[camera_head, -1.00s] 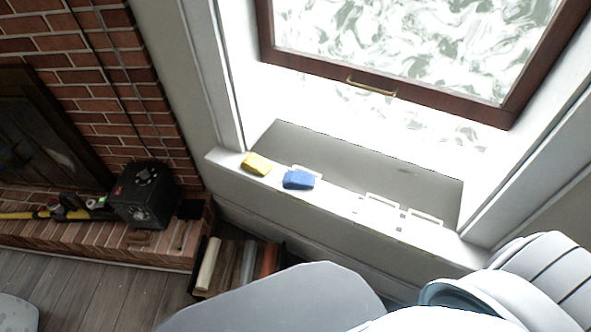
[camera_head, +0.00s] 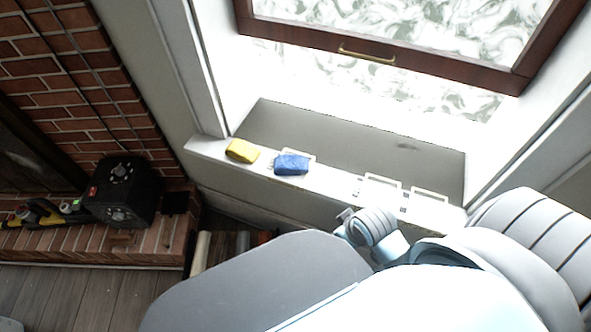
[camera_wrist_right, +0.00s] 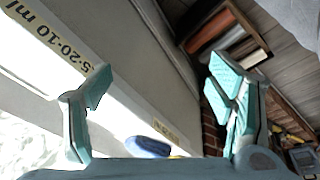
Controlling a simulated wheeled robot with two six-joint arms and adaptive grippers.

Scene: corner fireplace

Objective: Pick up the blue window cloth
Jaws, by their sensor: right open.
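The blue window cloth (camera_head: 291,164) lies folded on the white window sill (camera_head: 330,185), right of a yellow cloth (camera_head: 242,150). In the right wrist view the blue cloth (camera_wrist_right: 148,147) shows low in the middle, partly hidden behind the gripper's base. My right gripper (camera_wrist_right: 158,85) is open, its two teal fingers wide apart with nothing between them. The cloth appears beyond the gripper, and no contact shows. In the head view my right arm reaches toward the front of the sill, right of the cloth; its fingers cannot be made out. My left gripper is out of view.
A wood-framed window (camera_head: 380,45) with a brass handle is above the sill. White frames (camera_head: 382,184) mark spots farther right on the sill. A black box (camera_head: 122,190) stands on the brick hearth at left. Several rolled or boxed items (camera_head: 225,250) sit below the sill.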

